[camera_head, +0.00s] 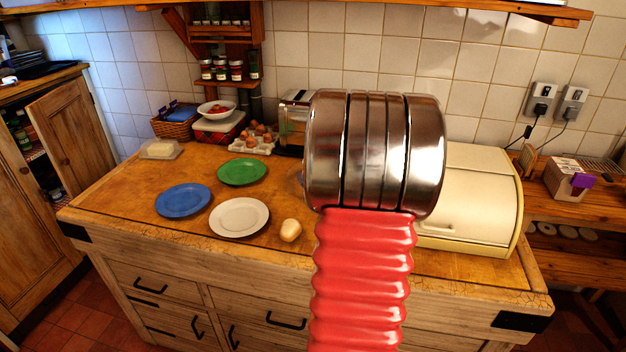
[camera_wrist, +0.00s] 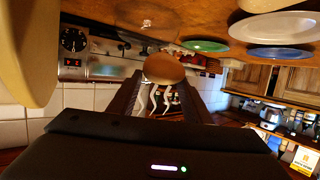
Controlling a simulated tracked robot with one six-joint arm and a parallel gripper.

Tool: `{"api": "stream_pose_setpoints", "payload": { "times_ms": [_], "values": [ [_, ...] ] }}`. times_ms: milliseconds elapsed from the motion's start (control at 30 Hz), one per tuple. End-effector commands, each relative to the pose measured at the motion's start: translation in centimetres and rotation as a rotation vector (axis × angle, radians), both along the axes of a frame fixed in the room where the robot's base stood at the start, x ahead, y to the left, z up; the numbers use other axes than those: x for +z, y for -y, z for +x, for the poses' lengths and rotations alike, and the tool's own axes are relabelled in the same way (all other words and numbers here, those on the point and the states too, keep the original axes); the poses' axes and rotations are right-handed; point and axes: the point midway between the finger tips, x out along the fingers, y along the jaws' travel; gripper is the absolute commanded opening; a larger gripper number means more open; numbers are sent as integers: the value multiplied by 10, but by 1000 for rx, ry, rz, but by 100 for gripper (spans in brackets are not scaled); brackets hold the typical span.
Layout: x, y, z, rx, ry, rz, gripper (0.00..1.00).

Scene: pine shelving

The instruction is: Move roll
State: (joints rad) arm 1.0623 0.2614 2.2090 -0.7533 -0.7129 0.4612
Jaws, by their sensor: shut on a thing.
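In the wrist view, my gripper (camera_wrist: 162,82) is shut on a rounded brown roll (camera_wrist: 163,67), held between the two dark fingertips. In the head view, my metal wrist and red arm hide the gripper and the held roll. A pale oval roll-like thing (camera_head: 290,230) lies on the wooden counter, just right of the white plate (camera_head: 239,217). The blue plate (camera_head: 183,200) and the green plate (camera_head: 242,172) lie farther left and back. All three plates look empty.
A cream bread bin (camera_head: 465,205) stands right of my arm. A toaster (camera_head: 295,112), egg tray (camera_head: 255,139), fruit bowl (camera_head: 217,109), basket (camera_head: 175,124) and butter dish (camera_head: 160,149) line the counter's back. The counter's left front (camera_head: 125,205) is bare.

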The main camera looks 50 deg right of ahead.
Motion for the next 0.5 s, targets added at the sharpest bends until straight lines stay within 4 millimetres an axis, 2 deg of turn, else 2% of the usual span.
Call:
{"api": "stream_pose_setpoints", "payload": {
  "times_ms": [300,500],
  "values": [
    [0,-2,2,4,1,0,15],
    [-2,-24,26,39,8,2,15]
  ]
}}
